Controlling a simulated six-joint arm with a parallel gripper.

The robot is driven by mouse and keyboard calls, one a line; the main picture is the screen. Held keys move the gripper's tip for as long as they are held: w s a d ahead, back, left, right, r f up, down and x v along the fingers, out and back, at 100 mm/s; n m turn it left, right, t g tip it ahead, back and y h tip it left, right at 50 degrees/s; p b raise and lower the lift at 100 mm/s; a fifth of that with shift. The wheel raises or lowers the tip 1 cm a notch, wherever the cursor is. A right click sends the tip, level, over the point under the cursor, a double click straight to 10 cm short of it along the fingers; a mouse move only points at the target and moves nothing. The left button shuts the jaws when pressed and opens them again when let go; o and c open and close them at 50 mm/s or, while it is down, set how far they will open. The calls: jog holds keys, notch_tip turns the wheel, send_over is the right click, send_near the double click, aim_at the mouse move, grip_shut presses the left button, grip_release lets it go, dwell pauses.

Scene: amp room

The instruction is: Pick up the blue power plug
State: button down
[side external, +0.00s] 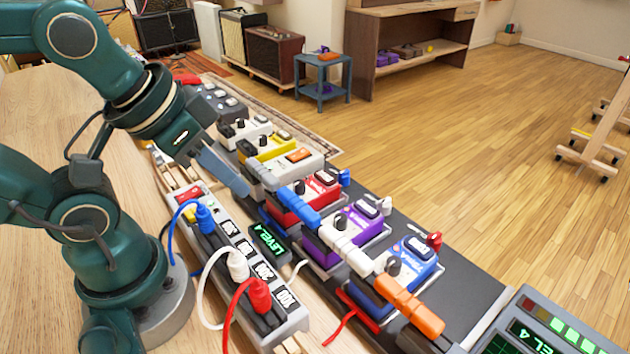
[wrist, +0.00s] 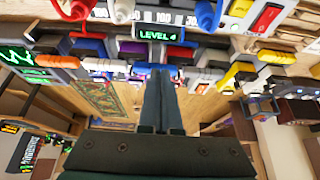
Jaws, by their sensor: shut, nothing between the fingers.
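The blue power plug (side external: 205,219) sits upright in the power strip (side external: 283,297), at the end near the red switch, with a blue cord looping off to the left. In the wrist view the blue plug (wrist: 207,14) is at the top edge, partly cut off. My gripper (side external: 243,188) is shut and empty, to the right of and above the plug, over the pedal row. In the wrist view my gripper's fingers (wrist: 160,76) are together, pointing toward the pedals and apart from the plug.
A white plug (side external: 238,265) and a red plug (side external: 260,295) stand in the same strip, with cords to the left. A LEVEL 4 display (side external: 268,241) lies beside the strip. Pedals, including a purple one (side external: 345,235), fill the black board at right. Bare wooden tabletop lies to the left.

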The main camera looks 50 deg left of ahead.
aim_at(201, 207)
jog(key=c, duration=0.6)
grip_release()
jog(key=s+a+g, duration=0.1)
jog(key=g, duration=0.1)
jog(key=s+a+f+g, duration=0.1)
jog(key=a, duration=0.1)
jog(key=s+a+g, duration=0.1)
jog(key=a+g, duration=0.1)
jog(key=shift+s+f+g, duration=0.15)
jog(key=shift+f+g, duration=0.15)
jog(key=shift+f, duration=0.1)
jog(key=shift+a+f, duration=0.1)
jog(key=shift+f, duration=2.5)
